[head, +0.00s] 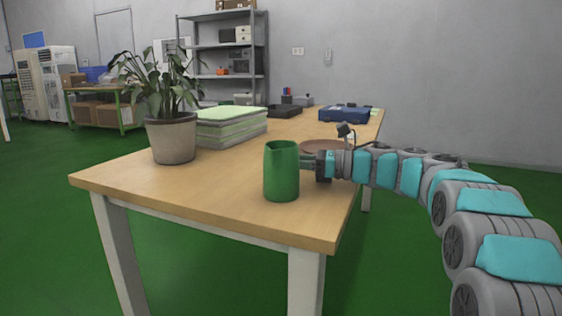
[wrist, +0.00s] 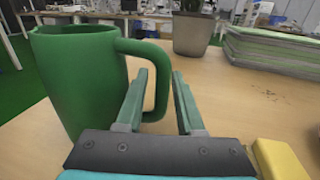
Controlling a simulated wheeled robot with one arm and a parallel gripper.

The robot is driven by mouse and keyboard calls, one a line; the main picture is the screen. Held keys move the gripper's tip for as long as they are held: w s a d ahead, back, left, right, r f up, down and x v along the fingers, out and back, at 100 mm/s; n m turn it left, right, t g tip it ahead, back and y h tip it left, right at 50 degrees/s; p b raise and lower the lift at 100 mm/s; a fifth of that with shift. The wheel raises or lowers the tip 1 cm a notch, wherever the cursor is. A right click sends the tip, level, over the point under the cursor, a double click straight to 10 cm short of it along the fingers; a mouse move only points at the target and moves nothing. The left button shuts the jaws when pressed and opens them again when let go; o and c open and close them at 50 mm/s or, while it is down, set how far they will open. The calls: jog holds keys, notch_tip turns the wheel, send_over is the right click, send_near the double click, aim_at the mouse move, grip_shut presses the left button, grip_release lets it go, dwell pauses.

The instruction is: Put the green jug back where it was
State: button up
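The green jug (head: 281,171) appears upright on the near part of the wooden table in the head view. In the wrist view the jug (wrist: 78,85) fills the left side, its handle (wrist: 163,85) toward my gripper. My gripper (wrist: 159,75) has its two fingers apart, one on each side of the handle, the left one at the handle's opening. A narrow gap seems to show beside the handle. In the head view my gripper (head: 308,162) reaches the jug from the right. The jug's base is hidden in the wrist view.
A potted plant (head: 172,138) and a stack of green-edged papers (head: 230,128) stand left of the jug. A brown round item (head: 322,145) lies behind my gripper. A yellow block (wrist: 281,160) shows in the wrist view. Bare tabletop (head: 225,185) lies left of the jug.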

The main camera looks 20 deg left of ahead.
jog(key=shift+o, duration=0.4)
jog(key=shift+r, duration=0.1)
jog(key=shift+r+p, duration=0.15)
jog(key=shift+p, duration=0.25)
jog(key=d, duration=0.3)
jog(key=w+d, duration=0.1)
jog(key=d, duration=0.3)
jog(key=d+b, duration=0.1)
jog(key=d, duration=0.3)
jog(key=shift+w+d+f, duration=0.1)
jog(key=shift+w+f, duration=0.15)
jog(key=shift+d, duration=0.35)
